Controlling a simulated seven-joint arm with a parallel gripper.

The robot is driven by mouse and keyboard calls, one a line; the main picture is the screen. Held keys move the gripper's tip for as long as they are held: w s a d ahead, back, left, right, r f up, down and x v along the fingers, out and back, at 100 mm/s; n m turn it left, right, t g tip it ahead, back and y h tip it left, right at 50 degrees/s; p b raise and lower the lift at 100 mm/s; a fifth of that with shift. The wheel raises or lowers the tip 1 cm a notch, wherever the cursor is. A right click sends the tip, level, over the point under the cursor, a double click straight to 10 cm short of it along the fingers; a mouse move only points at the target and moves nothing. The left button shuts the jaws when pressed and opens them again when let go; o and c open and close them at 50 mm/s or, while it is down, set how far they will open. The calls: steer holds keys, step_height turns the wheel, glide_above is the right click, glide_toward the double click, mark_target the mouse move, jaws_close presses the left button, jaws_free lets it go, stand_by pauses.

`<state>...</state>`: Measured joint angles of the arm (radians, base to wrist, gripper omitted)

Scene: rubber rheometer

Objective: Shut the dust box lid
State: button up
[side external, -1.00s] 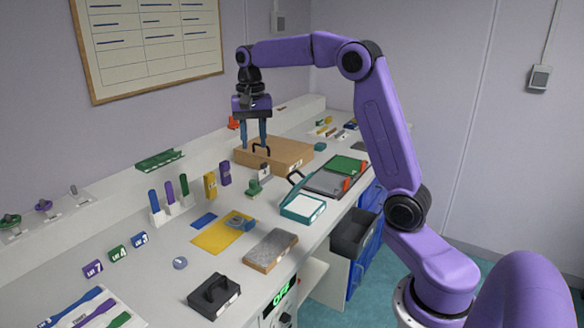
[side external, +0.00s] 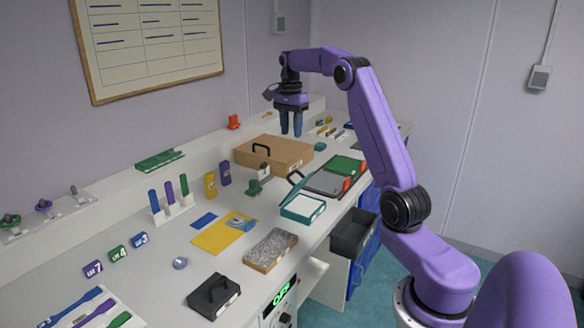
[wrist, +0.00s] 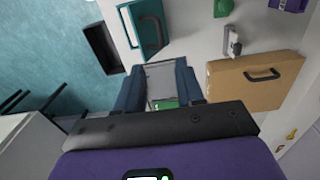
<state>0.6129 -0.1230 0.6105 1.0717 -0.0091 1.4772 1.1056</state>
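A small teal box (side external: 302,209) with a white inside, which I take for the dust box, stands near the bench's front edge. Its teal lid (side external: 295,180) is raised and tilted back, open. In the wrist view the teal box (wrist: 130,24) is at the upper left, with the lid's loop handle (wrist: 156,36) beside it.
A brown case (side external: 285,153) with a black handle lies near the back wall. A dark tray (side external: 325,183) with a green piece lies behind the teal box. A dark open bin (side external: 353,235) hangs off the bench front. A grey-topped block (side external: 270,248) lies nearer the camera.

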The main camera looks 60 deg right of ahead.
step_height(320, 180, down, 13)
steer(key=shift+s+f, duration=0.1)
steer(key=shift+f, duration=0.1)
stand_by(0.4)
jaws_close()
